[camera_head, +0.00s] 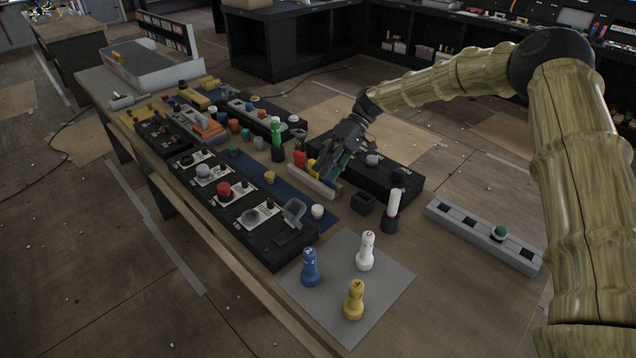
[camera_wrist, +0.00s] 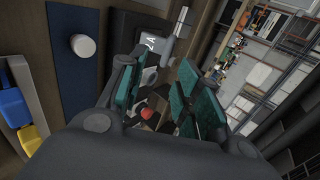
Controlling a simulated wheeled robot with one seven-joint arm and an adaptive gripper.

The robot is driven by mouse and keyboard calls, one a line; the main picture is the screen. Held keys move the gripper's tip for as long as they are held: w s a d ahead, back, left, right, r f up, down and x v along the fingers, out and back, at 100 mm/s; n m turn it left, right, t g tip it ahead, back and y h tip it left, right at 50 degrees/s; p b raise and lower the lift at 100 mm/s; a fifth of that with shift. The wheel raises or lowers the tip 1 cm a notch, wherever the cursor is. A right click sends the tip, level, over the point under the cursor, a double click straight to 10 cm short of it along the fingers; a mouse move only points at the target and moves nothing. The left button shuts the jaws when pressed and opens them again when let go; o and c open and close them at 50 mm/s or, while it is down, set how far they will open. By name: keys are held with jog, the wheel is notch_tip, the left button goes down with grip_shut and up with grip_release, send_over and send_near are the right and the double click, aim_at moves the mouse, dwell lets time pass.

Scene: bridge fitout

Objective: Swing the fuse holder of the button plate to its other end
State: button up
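A long black plate (camera_head: 236,210) with white labels, a red mushroom button (camera_head: 223,189) and dark knobs lies along the near table edge; it is probably the button plate. A grey hinged-looking piece (camera_head: 294,212) stands tilted up at its right end; I cannot tell for sure that it is the fuse holder. In the wrist view, a dark block (camera_wrist: 128,40) with a white label and a pale cylinder (camera_wrist: 178,32) show beyond the fingers. My gripper (camera_head: 324,174) is open and empty, above the table, apart from the plate. Its teal fingers (camera_wrist: 158,100) partly hide the view.
A small tray (camera_head: 312,181) with coloured pieces lies beneath my gripper. Another black box (camera_head: 370,176) stands behind it, near a white-topped cylinder (camera_head: 392,205). Blue, white and yellow figures (camera_head: 354,300) stand on a grey mat (camera_head: 390,310). A white cap (camera_head: 317,211) sits on the blue strip.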

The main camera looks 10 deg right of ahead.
jog(key=shift+v, duration=1.4)
jog(key=shift+c, duration=1.3)
jog(key=shift+s+a+r+n, duration=0.1)
jog(key=shift+a+r+n, duration=0.1)
jog(key=shift+a+n, duration=0.1)
jog(key=c, duration=0.4)
jog(key=s+a+r+n+h, duration=0.1)
jog(key=a+n, duration=0.1)
jog(key=s+a+r+n+t+h+b, duration=0.1)
jog(key=a+n, duration=0.2)
jog(key=s+a+r+n+h, duration=0.1)
jog(key=a+r+n, duration=0.1)
jog(key=a+n, duration=0.1)
jog(key=shift+s+a+t, duration=0.2)
jog(key=shift+s+t, duration=0.2)
grip_shut()
notch_tip(320, 180, up, 3)
jog(key=n+t+h+b, duration=0.1)
jog(key=n+t+h, duration=0.15)
jog(key=n, duration=0.65)
send_over(288, 212)
jog(key=shift+w+d+f+p, duration=0.15)
jog(key=shift+f+p, duration=0.6)
jog(key=shift+f, duration=1.25)
jog(key=shift+w+d+f+p, duration=0.15)
jog(key=shift+f+p, duration=0.6)
jog(key=shift+f, duration=1.2)
jog(key=shift+w+d+f+p, duration=0.15)
jog(key=shift+f+p, duration=0.6)
jog(key=shift+f, duration=1.25)
